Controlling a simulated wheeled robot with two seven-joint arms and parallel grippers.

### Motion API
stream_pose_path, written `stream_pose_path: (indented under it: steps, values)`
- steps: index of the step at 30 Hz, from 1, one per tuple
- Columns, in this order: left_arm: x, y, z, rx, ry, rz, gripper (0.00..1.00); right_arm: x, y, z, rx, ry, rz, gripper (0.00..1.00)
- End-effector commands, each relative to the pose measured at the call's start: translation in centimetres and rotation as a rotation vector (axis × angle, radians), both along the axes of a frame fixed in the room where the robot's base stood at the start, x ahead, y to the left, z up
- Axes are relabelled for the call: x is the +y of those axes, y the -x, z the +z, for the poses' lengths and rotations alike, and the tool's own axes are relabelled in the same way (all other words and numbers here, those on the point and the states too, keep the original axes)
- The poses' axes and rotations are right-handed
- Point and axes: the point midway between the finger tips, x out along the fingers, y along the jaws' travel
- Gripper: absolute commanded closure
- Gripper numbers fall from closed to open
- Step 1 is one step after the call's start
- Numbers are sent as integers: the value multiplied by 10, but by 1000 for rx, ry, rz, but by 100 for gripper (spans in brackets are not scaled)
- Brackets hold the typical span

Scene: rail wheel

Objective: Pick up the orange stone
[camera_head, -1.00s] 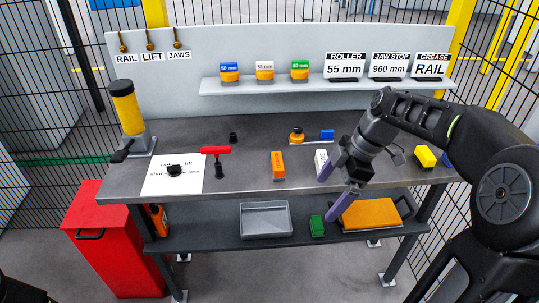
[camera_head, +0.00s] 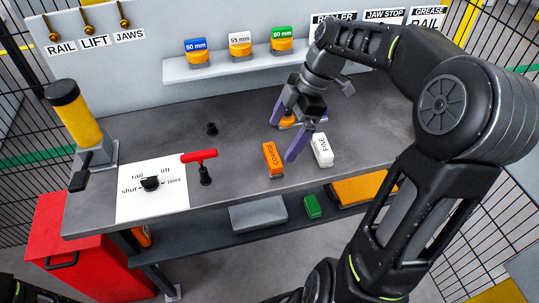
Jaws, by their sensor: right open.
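The orange stone (camera_head: 272,159) is a small orange block with a white base, marked "COARSE", lying on the grey workbench. A white block marked "FINE" (camera_head: 322,149) lies to its right. My right gripper (camera_head: 282,140) has its two purple fingers apart and pointing down over the bench. One fingertip is close to the far right of the orange stone; I cannot tell if they touch. The other finger is farther back, next to an orange round part (camera_head: 288,121) partly hidden behind the gripper. Nothing shows between the fingers as held. My left gripper is not in view.
A red T-handle (camera_head: 200,162) stands left of the stone, beside a white sheet with a black knob (camera_head: 150,183). A yellow cylinder (camera_head: 77,114) stands at the left. A shelf (camera_head: 222,71) holds labelled 50, 55 and 60 mm blocks. The bench front edge is near the stone.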

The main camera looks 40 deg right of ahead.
Motion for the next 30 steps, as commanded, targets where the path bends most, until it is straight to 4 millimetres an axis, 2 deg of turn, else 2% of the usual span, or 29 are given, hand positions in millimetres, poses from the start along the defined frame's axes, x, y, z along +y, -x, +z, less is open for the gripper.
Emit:
stream_pose_path:
  steps: [4, 10, 22, 30]
  values:
    - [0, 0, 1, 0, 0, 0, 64, 2, 0, -5, 1, -2, 1, 0]
    - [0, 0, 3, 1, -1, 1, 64, 9, -3, -23, 2, -2, 0, 0]
    - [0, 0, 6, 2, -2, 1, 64, 12, -3, -29, 2, -2, 0, 0]
    - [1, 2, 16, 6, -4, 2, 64, 26, -6, -63, 2, -2, 1, 0]
